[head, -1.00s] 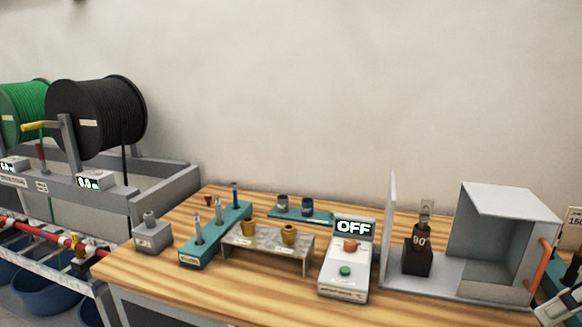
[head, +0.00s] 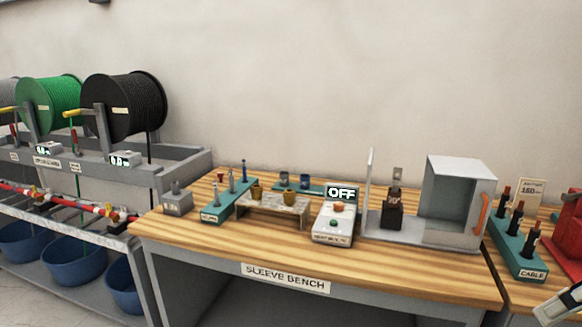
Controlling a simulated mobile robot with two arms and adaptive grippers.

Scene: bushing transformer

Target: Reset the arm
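A pale grey and dark piece of my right arm shows in the bottom right corner of the head view, cut off by the edge. No fingertips can be made out there. My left arm and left gripper are not in the picture. Nothing held is visible.
The sleeve bench (head: 400,275) carries a control box (head: 333,232) reading OFF, a teal tool rack (head: 212,214), a metal stand (head: 272,205) and an open-fronted grey chamber (head: 450,235). Cable spools (head: 122,105) stand left; a cable rack (head: 520,255) stands right.

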